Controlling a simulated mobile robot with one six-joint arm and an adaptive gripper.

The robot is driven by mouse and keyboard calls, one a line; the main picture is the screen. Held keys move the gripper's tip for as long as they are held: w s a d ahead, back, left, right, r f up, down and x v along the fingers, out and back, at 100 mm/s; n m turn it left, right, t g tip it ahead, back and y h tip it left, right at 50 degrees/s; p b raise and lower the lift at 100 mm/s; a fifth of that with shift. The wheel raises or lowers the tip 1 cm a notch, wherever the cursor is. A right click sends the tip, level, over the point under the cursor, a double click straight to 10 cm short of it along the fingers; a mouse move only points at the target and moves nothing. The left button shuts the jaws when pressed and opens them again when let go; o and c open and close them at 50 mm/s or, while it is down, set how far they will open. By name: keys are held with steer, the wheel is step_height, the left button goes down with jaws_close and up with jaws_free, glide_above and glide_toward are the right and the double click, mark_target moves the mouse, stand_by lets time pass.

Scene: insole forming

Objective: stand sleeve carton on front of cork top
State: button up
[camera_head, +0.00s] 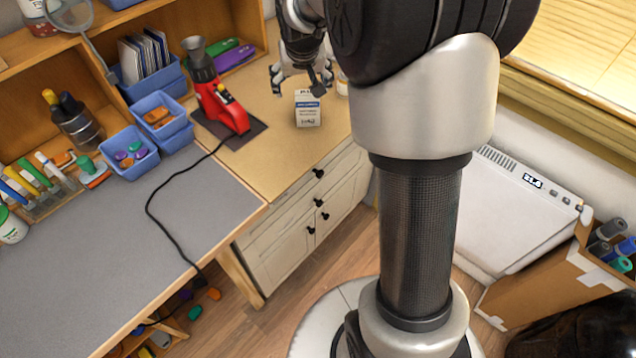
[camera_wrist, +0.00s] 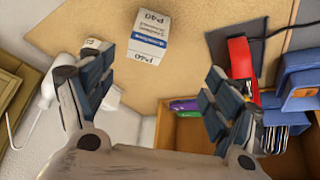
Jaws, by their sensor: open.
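The sleeve carton (camera_head: 307,110) is a small white box with a blue band. It stands on the tan cork top (camera_head: 270,160), near the right side in the head view. In the wrist view the carton (camera_wrist: 140,36) shows printed "P40" faces, and it lies beyond my fingertips, on the cork top (camera_wrist: 190,85). My gripper (camera_head: 300,80) is open, just behind and above the carton in the head view. In the wrist view my gripper's (camera_wrist: 143,85) two fingers are spread wide with nothing between them, apart from the carton.
A red tool (camera_head: 222,108) on a dark mat stands left of the carton, its black cord running over the grey bench mat (camera_head: 150,230). Blue bins (camera_head: 130,150) sit further left. A pale jar (camera_head: 342,83) is partly hidden behind my arm. The cork top's front is clear.

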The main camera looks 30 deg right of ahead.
steer(key=s+a+r+n+y, duration=0.1)
steer(key=s+a+r, duration=0.35)
steer(key=s, duration=0.45)
steer(key=s+a+r+n, duration=0.1)
steer(key=s+a+r, duration=0.35)
steer(key=s, duration=0.55)
steer(key=s+a+f+n, duration=0.1)
steer(key=s+a, duration=0.1)
steer(key=s, duration=0.5)
steer(key=s+a+f+y, duration=0.1)
steer(key=s+a, duration=0.1)
steer(key=s, duration=0.6)
steer(key=shift+s+a+f+n+g, duration=0.15)
steer(key=shift+a+f+n+g, duration=0.15)
steer(key=shift+f+n+g, duration=0.1)
